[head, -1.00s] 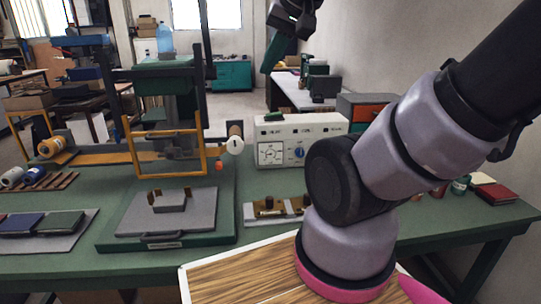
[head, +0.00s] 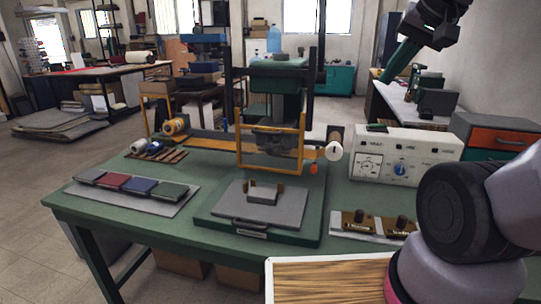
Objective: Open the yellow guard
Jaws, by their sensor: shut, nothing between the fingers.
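The yellow guard (head: 302,140) is an upright rectangular frame on the front of the bench press (head: 277,82). It hangs down in front of the press, above a grey base plate (head: 285,212) with a small raised block. A red-orange knob (head: 314,169) shows beside its lower right corner. My gripper (head: 389,76) appears at the upper right, a black mechanism with a narrow green part pointing down and left. It looks shut and empty, well to the right of the guard and apart from it. The upper arm leaves the picture.
A white control box (head: 405,155) with dials stands right of the press. A plate with two brass pieces (head: 372,224) lies before it. Several dark covers rest on a grey mat (head: 110,198) at left. A wood-topped board (head: 325,280) is in the near foreground.

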